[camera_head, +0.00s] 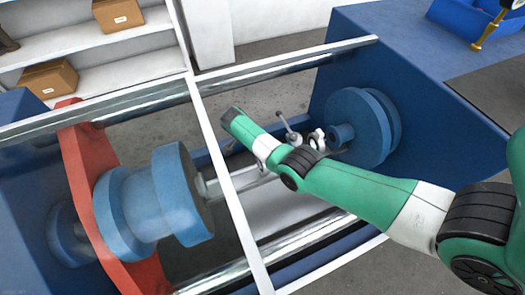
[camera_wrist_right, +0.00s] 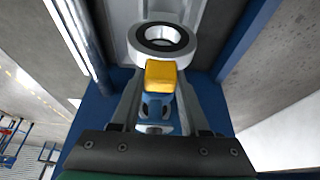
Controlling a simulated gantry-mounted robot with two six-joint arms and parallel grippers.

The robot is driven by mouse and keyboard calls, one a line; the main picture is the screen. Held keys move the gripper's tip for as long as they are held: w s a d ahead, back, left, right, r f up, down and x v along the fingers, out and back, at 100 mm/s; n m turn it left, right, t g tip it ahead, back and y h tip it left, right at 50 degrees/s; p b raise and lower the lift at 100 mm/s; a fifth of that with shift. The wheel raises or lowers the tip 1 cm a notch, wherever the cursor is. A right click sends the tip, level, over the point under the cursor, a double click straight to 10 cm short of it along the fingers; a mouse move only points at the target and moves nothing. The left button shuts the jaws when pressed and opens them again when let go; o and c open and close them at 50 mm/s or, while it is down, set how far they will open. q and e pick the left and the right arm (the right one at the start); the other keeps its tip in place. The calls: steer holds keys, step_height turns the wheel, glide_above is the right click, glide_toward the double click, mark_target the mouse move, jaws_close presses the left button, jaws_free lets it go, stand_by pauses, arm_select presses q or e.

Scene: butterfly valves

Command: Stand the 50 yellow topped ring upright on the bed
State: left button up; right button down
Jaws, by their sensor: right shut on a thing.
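The yellow topped ring shows in the right wrist view as a pale grey ring (camera_wrist_right: 188,42) with a black lining. A yellow block (camera_wrist_right: 165,77) sits at its near side, and a blue part (camera_wrist_right: 155,106) lies closer to my palm. My right gripper (camera_wrist_right: 160,88) is shut on this piece, with one finger on each side below the yellow block. In the head view my green right arm hides most of the gripper and the ring. Small grey parts and a lever (camera_head: 288,128) show beside the arm; I cannot tell whether they belong to the piece. My left gripper is out of view.
The bed lies low between blue end blocks (camera_head: 430,90). A blue flange (camera_head: 357,125) stands on the right, and another (camera_head: 140,205) with a red plate (camera_head: 90,175) on the left. Metal rods (camera_head: 300,62) and a white bar (camera_head: 228,180) cross above the bed.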

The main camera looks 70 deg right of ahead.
steer(key=shift+f+b, duration=0.4)
steer(key=shift+f, duration=0.15)
stand_by(0.4)
steer(key=shift+f, duration=0.25)
stand_by(1.1)
steer(key=c, duration=0.9)
jaws_free()
steer(key=shift+o, duration=0.7)
steer(key=shift+r, duration=0.1)
steer(key=o, duration=0.6)
steer(key=shift+c, duration=0.2)
